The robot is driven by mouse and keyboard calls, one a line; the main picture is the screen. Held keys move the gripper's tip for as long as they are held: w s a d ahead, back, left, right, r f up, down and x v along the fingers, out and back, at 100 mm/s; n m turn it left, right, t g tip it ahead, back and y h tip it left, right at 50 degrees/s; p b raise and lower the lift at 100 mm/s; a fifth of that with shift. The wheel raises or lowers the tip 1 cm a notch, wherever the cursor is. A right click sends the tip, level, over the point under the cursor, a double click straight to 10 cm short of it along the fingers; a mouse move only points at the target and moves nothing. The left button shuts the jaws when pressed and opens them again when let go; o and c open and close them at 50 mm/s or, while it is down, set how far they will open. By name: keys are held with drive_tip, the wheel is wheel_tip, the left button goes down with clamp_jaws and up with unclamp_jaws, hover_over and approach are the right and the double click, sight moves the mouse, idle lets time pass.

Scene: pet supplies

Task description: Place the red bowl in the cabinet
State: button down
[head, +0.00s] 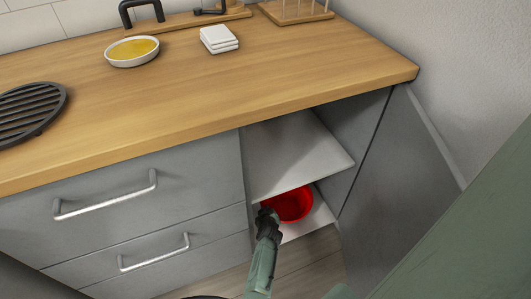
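The red bowl (294,204) is in the lower compartment of the open cabinet, over its bottom board (313,225) and under the white shelf (298,155). It looks upright; I cannot tell whether it rests on the board. My gripper (268,216) is dark and reaches into the cabinet opening from the front. Its end is at the bowl's near left rim and covers part of it. The fingers are small and dark, so I cannot tell whether they grip the rim or are apart. The cabinet door (400,185) stands open to the right.
Grey drawers (120,200) with metal handles stand left of the opening. On the wooden worktop (300,70) are a dish of yellow contents (132,49), a white stack (219,39), a black grate (30,108) and a wooden rack (295,11). The white shelf's upper surface is bare.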

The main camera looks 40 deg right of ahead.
drive_tip(key=c, duration=2.3)
unclamp_jaws()
drive_tip(key=shift+f, duration=0.2)
drive_tip(key=o, duration=0.5)
drive_tip(key=shift+r, duration=0.1)
